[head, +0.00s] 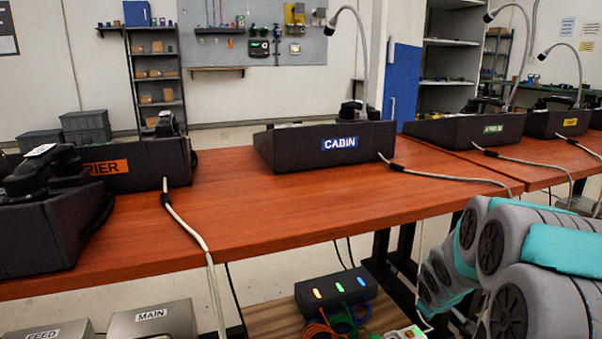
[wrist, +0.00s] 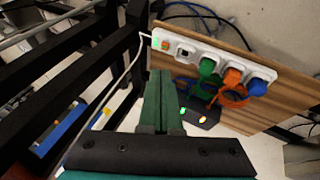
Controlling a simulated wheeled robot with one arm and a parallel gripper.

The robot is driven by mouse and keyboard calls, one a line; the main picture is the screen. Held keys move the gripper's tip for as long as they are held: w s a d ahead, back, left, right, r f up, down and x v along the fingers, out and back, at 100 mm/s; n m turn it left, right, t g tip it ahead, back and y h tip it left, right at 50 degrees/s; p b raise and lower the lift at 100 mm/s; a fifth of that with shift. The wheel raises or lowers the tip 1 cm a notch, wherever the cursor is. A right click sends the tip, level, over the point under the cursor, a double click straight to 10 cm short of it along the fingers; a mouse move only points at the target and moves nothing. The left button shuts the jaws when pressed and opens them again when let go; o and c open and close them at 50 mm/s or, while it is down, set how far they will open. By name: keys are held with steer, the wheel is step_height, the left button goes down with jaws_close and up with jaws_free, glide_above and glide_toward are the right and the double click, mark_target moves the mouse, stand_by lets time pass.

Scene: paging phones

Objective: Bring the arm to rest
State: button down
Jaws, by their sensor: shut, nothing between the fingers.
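My gripper (wrist: 162,80) shows in the wrist view with its dark green fingers together and nothing between them. It is in front of a wooden board (wrist: 285,75) that carries a white power strip (wrist: 218,53). I cannot tell how far its fingertips are from the board. In the head view my grey and teal arm (head: 500,240) is folded low at the right, beside the table's front edge; its gripper end is not visible there.
A red-brown table (head: 250,210) holds dark phone consoles, including CABIN (head: 330,143) and an orange-labelled one (head: 130,165). Below it are a black box with lights (head: 335,290), grey boxes (head: 155,320) and cables. Dark table-frame bars (wrist: 65,75) run close on the wrist view's left.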

steer(key=s+a+r+m+g+p, duration=0.1)
steer(key=s+a+r, duration=0.3)
steer(key=s, duration=0.8)
steer(key=s+a+r+m+g+y+p, duration=0.1)
steer(key=s+a+r+m+g, duration=0.1)
steer(key=s+a, duration=0.5)
steer(key=s+a+r+m+g+y+p, duration=0.1)
steer(key=s+a+r+g, duration=0.3)
steer(key=s, duration=1.4)
step_height(320, 180, up, 2)
steer(key=shift+a+r+m+p, duration=0.2)
steer(key=shift+a+m+p, duration=0.35)
steer(key=shift+a, duration=0.3)
